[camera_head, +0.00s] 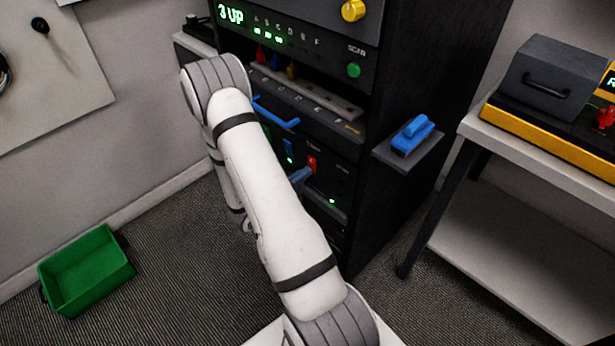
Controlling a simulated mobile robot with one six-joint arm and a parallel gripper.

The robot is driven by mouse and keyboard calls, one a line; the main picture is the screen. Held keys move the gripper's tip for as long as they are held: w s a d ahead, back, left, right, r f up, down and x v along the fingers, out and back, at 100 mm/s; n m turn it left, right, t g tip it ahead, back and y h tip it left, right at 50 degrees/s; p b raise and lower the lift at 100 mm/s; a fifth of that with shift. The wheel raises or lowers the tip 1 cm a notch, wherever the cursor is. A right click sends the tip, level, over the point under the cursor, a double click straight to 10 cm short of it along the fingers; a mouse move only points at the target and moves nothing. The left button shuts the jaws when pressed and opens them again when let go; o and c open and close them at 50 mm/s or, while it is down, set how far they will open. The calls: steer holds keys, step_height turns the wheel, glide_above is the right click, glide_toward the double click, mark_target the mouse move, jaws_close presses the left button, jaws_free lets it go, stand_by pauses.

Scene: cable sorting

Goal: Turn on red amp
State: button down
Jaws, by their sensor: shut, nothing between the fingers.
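The red amp's red switch (311,163) shows on the lower panel of the black rack, just right of my arm. My gripper (302,176) is mostly hidden behind my own arm. Its blue-grey tip shows shut and empty, close below and left of the red switch. I cannot tell whether it touches the switch. A blue switch (287,147) sits to the left on the same panel, with a small green light below it. Another green light (332,201) glows lower right. Part of the panel is hidden by my arm.
The black rack (420,60) has a yellow knob (353,10), a green button (354,70) and a blue handle (275,112). A side shelf (408,158) holds a blue object (412,134). A white table (545,150) stands right. A green bin (86,268) sits on the floor left.

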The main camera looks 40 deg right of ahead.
steer(key=shift+s+d, duration=0.15)
steer(key=shift+d, duration=0.05)
steer(key=s+a+f, duration=0.1)
steer(key=a+f, duration=0.1)
steer(key=a, duration=1.2)
steer(key=shift+s+p, duration=0.2)
steer(key=shift+p, duration=0.15)
steer(key=s+a+r+m+g+y+p, duration=0.1)
steer(key=s+r+m+g+y+p, duration=0.2)
steer(key=r, duration=0.5)
steer(key=s+r+m+g+y+p, duration=0.2)
steer(key=s+r+m+p, duration=0.1)
steer(key=r+m, duration=0.3)
steer(key=s+a+r+m+g+y+p, duration=0.1)
steer(key=s+r+m+g+y+p, duration=0.15)
steer(key=r, duration=0.65)
steer(key=s+a+r+m+t+y+p, duration=0.2)
steer(key=a+r+m+t+y+p, duration=0.2)
steer(key=r, duration=0.6)
steer(key=s+a+r+m+t+y+p, duration=0.2)
steer(key=a+r+m+t+y+p, duration=0.2)
steer(key=r, duration=0.6)
steer(key=shift+s+a+y+p, duration=0.4)
steer(key=shift+a+y+p, duration=0.35)
steer(key=shift+y+p, duration=0.15)
